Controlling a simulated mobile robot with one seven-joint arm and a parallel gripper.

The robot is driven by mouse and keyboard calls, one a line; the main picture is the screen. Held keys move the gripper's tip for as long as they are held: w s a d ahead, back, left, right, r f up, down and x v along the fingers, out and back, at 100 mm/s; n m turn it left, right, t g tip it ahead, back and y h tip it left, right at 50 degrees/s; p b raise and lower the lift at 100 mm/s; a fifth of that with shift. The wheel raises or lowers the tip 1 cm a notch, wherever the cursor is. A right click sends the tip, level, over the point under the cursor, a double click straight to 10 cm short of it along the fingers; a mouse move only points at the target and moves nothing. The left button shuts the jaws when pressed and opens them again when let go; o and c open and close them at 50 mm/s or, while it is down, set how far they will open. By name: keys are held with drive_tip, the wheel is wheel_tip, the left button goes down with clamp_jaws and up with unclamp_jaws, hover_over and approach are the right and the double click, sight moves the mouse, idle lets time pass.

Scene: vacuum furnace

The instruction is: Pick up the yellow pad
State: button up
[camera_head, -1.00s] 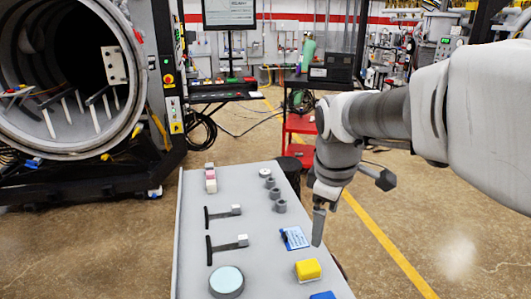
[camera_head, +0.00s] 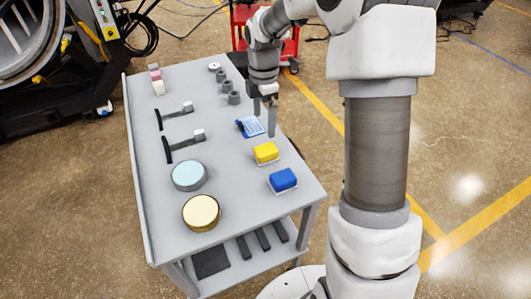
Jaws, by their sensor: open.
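The yellow pad (camera_head: 266,152) is a small yellow block with a pale underside. It sits on the grey cart top near the right edge, between a blue pad (camera_head: 283,180) and a blue-and-white card (camera_head: 250,127). My gripper (camera_head: 264,119) points down above the right side of the cart, behind the yellow pad in the picture, close to the card. Its two fingers are apart, with nothing seen between them. It does not touch the yellow pad.
The cart top (camera_head: 149,208) also bears a light blue round lid (camera_head: 188,175), a cream round lid (camera_head: 201,212), two black-handled tools (camera_head: 182,145), grey rings (camera_head: 234,98) and pink-and-white blocks (camera_head: 157,80). A red cart (camera_head: 291,49) stands behind. The cart's left strip is clear.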

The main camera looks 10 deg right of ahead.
sight(266, 148)
wheel_tip(266, 148, down, 7)
drive_tip(key=shift+r, duration=0.15)
drive_tip(key=shift+s+d+f+b, duration=0.15)
drive_tip(key=shift+f+b, duration=0.1)
drive_tip(key=shift+f, duration=1.1)
drive_tip(key=shift+s+d+f+b, duration=0.1)
drive_tip(key=shift+f+b, duration=0.15)
drive_tip(key=shift+f, duration=1.1)
drive_tip(key=c, duration=1.5)
drive_tip(key=shift+r, duration=0.1)
drive_tip(key=shift+r, duration=0.55)
wheel_tip(266, 148, up, 3)
drive_tip(key=shift+w+f, duration=0.1)
drive_tip(key=s+r, duration=0.2)
drive_tip(key=s, duration=0.2)
drive_tip(key=s+r, duration=0.2)
drive_tip(key=s, duration=0.2)
drive_tip(key=s+d+r+p, duration=0.1)
drive_tip(key=s+r, duration=0.2)
drive_tip(key=shift+s, duration=0.4)
